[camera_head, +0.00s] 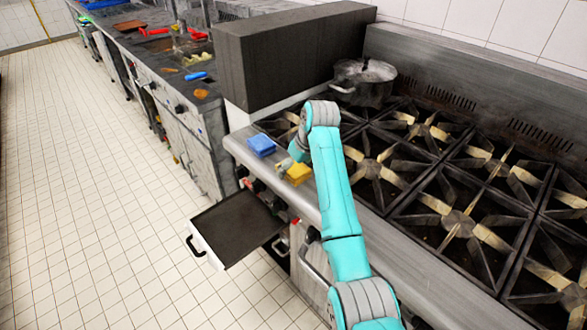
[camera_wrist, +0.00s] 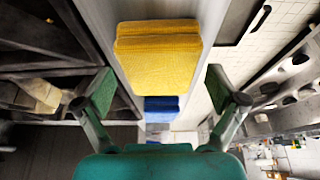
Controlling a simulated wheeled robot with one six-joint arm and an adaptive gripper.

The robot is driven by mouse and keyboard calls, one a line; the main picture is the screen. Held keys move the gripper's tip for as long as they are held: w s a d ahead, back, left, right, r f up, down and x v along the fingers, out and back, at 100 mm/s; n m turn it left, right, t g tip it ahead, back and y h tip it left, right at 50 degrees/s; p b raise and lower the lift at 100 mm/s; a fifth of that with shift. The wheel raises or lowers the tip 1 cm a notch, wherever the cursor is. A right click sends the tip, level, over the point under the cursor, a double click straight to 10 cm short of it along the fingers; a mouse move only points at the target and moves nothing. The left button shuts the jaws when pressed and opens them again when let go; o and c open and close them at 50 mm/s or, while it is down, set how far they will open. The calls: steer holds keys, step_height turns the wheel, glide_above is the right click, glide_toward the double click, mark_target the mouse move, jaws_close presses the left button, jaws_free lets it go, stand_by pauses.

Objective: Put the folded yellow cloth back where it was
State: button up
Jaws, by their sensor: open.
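The folded yellow cloth (camera_head: 299,174) lies on the steel front ledge of the stove. In the wrist view the yellow cloth (camera_wrist: 157,58) fills the upper middle, looking like a thick folded stack. My gripper (camera_wrist: 160,90) is open, with one green-padded finger to each side of the view and nothing between them. The cloth lies ahead of the fingertips, and no contact shows. In the head view my gripper (camera_head: 287,163) is beside the yellow cloth, partly hidden by my wrist. A folded blue cloth (camera_head: 261,144) lies farther along the same ledge, and also shows in the wrist view (camera_wrist: 161,108).
Black burner grates (camera_head: 440,180) run right of the ledge. A lidded metal pot (camera_head: 363,83) stands at the back. A dark block (camera_head: 285,55) rises behind the blue cloth. An open drawer (camera_head: 238,230) juts out over the tiled floor (camera_head: 90,200) below the ledge.

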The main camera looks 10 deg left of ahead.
steer(key=v, duration=1.1)
